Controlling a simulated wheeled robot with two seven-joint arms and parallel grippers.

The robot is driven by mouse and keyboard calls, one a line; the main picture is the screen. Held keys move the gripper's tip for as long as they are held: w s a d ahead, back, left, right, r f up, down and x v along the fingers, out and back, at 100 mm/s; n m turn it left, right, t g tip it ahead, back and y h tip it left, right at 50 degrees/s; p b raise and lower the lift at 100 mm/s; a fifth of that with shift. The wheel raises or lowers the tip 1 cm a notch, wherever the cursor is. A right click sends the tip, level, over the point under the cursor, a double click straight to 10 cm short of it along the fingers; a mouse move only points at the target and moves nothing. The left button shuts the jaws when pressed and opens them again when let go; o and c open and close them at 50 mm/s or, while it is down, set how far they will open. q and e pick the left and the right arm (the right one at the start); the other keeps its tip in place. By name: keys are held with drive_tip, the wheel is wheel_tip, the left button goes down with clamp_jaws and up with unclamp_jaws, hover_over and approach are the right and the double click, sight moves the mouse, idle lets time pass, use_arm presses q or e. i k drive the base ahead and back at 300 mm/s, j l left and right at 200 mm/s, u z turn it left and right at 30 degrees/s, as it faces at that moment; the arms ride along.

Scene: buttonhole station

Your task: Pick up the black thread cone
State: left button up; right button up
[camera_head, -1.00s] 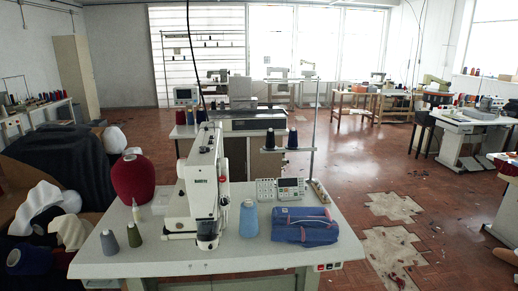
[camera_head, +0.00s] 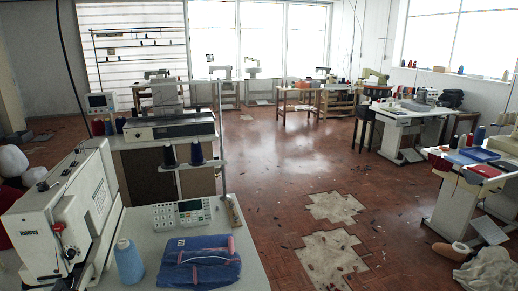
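A black thread cone (camera_head: 169,155) stands upright on the thread stand behind the near sewing table. A dark navy cone (camera_head: 196,152) stands just right of it on the same stand. A light blue thread cone (camera_head: 128,262) stands on the near table, right of the white sewing machine (camera_head: 62,215). Neither of my grippers shows in the head view.
Folded blue denim (camera_head: 200,262) and a control panel (camera_head: 181,214) lie on the near table. Open red tiled floor (camera_head: 275,160) with pale patches runs right of it. Other sewing tables stand at the right, one with a blue tray (camera_head: 462,158).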

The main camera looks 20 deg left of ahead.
sight(169, 160)
drive_tip(key=i+l+z, duration=0.2)
drive_tip(key=i, duration=0.4)
drive_tip(key=i+l+z, duration=0.25)
drive_tip(key=i, duration=0.3)
drive_tip(key=i+j+u, duration=0.1)
drive_tip(key=i+u, duration=0.2)
drive_tip(key=u, duration=0.15)
drive_tip(key=i+u, duration=0.4)
drive_tip(key=i+l+u, duration=0.1)
drive_tip(key=i+u, duration=0.15)
drive_tip(key=u, duration=0.2)
drive_tip(key=i+l+u, duration=0.2)
drive_tip(key=u, duration=0.2)
drive_tip(key=i+l, duration=0.05)
